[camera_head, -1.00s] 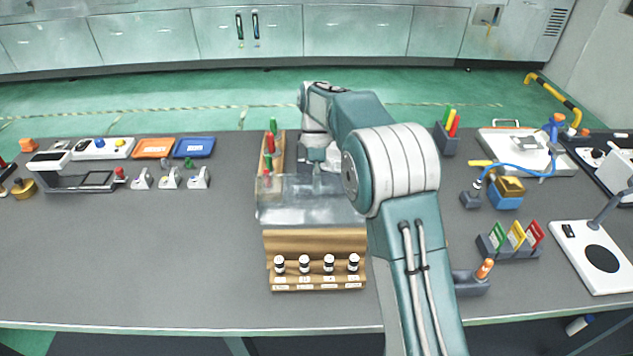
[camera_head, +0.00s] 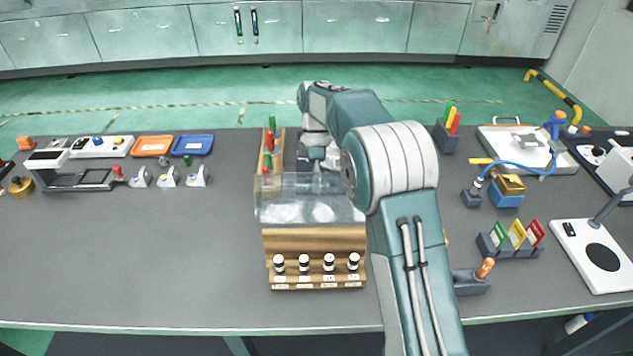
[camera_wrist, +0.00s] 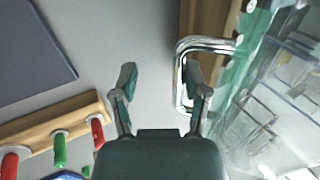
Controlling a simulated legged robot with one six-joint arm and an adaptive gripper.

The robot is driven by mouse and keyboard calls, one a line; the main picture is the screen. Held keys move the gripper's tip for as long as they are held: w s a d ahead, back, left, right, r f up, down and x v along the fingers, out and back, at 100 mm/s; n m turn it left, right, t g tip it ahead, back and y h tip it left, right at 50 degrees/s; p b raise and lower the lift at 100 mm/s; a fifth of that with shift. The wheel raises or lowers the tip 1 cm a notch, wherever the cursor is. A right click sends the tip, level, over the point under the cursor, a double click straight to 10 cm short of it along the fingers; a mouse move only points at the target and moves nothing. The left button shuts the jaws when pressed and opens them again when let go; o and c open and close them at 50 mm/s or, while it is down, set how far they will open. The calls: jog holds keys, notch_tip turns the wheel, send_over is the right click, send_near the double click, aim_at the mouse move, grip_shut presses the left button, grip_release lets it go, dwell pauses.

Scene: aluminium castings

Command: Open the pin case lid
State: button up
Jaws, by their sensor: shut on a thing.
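My gripper (camera_wrist: 160,88) is at the handle, whose bar lies by the inner side of the right finger. The fingers look spaced apart, but they are shut on the handle. In the head view my arm hides the handle and the lid's right end.
A wooden rack (camera_head: 279,150) with red and green pegs stands just behind the case's left side. My arm covers the area right of the case. A grey card holder (camera_head: 510,248) stands farther right.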

jog(key=v, duration=0.7)
jog(key=shift+w, duration=0.15)
jog(key=shift+r, duration=0.2)
